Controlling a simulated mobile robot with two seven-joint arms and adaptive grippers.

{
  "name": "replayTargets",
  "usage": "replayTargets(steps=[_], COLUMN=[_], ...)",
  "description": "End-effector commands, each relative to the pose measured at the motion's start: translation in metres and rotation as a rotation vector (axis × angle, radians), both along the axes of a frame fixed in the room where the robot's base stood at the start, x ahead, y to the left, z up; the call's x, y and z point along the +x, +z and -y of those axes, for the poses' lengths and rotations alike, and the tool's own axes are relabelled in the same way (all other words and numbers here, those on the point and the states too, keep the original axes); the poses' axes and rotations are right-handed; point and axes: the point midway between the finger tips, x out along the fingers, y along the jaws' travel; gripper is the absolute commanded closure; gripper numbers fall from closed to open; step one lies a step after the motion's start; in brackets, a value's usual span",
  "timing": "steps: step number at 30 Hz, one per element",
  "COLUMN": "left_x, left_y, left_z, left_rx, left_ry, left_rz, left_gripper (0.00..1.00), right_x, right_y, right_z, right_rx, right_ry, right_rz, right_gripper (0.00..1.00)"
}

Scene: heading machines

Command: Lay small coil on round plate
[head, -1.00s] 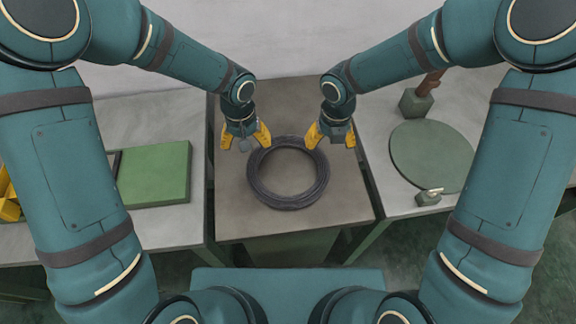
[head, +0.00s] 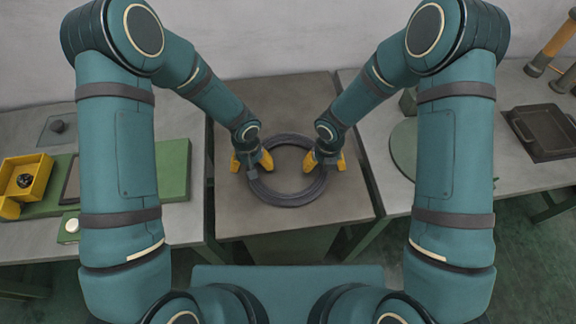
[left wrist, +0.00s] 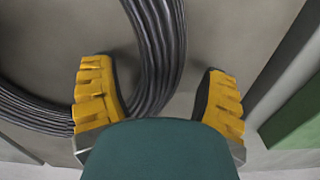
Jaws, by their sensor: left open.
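The coil (head: 285,199), a dark ring of wound wire, lies flat on the middle table (head: 240,222). My left gripper (head: 251,163) is open at the coil's left side. In the left wrist view the coil (left wrist: 157,40) runs between the spread yellow fingers of my left gripper (left wrist: 160,100), nearer the left finger. My right gripper (head: 326,163) has its fingers apart at the coil's right side, one finger inside the ring and one outside. The round green plate (head: 402,150) lies on the right table, mostly hidden behind my right arm.
On the left table are a yellow bin (head: 38,172) with a dark item, a green board (head: 175,170) and a small white-topped block (head: 71,227). The right table holds a dark square tray (head: 548,133). Gaps separate the middle table from both side tables.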

Motion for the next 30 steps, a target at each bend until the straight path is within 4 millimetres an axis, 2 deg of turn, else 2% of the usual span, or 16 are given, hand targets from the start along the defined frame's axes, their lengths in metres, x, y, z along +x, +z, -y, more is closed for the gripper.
replayTargets(steps=[4,13,17,18,19,20,30], left_x=[0.0,0.0002,0.0001,0.0001,0.0001,0.0,0.0], left_y=[-0.0064,-0.007,-0.007,-0.0069,-0.0069,-0.007,-0.0071], left_z=[0.0,0.0,0.0,0.0,0.0,0.0,0.0005], left_rx=[0.0,-0.001,0.0,0.0,0.0,0.0,-0.001], left_ry=[0.001,0.001,0.001,0.001,0.001,0.001,0.0], left_rz=[0.0,0.001,0.0,0.0,0.0,0.0,0.001], left_gripper=[0.26,0.25,0.71,0.85,0.95,1.0,1.0], right_x=[0.0,0.0002,0.0001,0.0002,0.0001,0.0002,0.0002], right_y=[-0.0062,-0.0069,-0.0069,-0.0068,-0.0068,-0.0068,-0.007], right_z=[0.0004,0.0004,0.0004,0.0004,0.0003,0.0003,-0.0001], right_rx=[-0.001,-0.001,-0.001,-0.001,0.0,0.0,0.0], right_ry=[0.0,0.0,-0.001,-0.001,-0.001,-0.001,0.0], right_rz=[0.0,0.001,0.001,0.001,0.001,0.001,0.001], right_gripper=[0.26,0.25,0.71,0.85,0.95,1.0,1.0])
